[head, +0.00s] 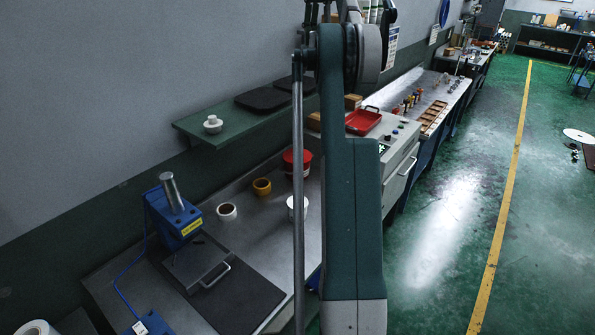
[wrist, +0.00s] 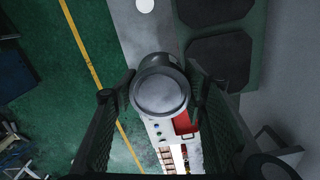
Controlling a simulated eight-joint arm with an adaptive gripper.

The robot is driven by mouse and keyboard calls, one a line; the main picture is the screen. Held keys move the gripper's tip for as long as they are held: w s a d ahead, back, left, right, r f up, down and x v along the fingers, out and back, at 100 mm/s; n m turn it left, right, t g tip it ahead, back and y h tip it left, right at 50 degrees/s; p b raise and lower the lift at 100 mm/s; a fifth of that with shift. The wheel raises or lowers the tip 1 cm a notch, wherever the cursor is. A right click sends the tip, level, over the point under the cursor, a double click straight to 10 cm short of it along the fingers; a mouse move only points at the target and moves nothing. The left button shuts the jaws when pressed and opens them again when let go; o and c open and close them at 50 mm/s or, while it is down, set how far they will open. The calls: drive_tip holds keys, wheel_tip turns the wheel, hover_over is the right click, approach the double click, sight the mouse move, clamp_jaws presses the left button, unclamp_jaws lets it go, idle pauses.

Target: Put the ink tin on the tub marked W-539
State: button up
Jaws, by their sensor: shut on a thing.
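In the wrist view my gripper (wrist: 161,85) is shut on a round grey metal tin (wrist: 160,95), seen end-on between the two fingers. The tin's label is not visible, so I cannot confirm it is the ink tin. In the head view my arm blocks the middle, and the tin is not clearly seen. Tubs stand on the bench there: a white one with a dark inside (head: 227,212), a yellow one (head: 262,187), a red one (head: 289,161) and a white one (head: 292,204) partly behind my arm. No W-539 mark is legible.
A green wall shelf (head: 195,128) holds dark mats (head: 262,98) and a small white object (head: 213,124). A blue press (head: 175,215) stands on the bench's left. A red tray (head: 363,121) sits on a grey machine (head: 398,145). Green floor is open at right.

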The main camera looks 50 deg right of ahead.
drive_tip(key=s+a+f+n+p, duration=0.1)
drive_tip(key=s+f+n, duration=0.25)
drive_tip(key=f, duration=0.75)
drive_tip(key=s+a+f+n, duration=0.1)
drive_tip(key=s+f+n, duration=0.3)
drive_tip(key=f, duration=0.6)
drive_tip(key=s+a+f+n+p, duration=0.15)
drive_tip(key=f+n, duration=0.35)
drive_tip(key=f, duration=0.6)
drive_tip(key=n+b, duration=0.2)
drive_tip(key=n, duration=0.6)
hover_over(297, 201)
wheel_tip(297, 201, down, 18)
drive_tip(key=shift+s+f, duration=0.1)
drive_tip(key=shift+f, duration=0.05)
drive_tip(key=shift+f, duration=3.1)
drive_tip(key=shift+f+p, duration=0.3)
drive_tip(key=shift+f, duration=1.55)
drive_tip(key=shift+f, duration=0.15)
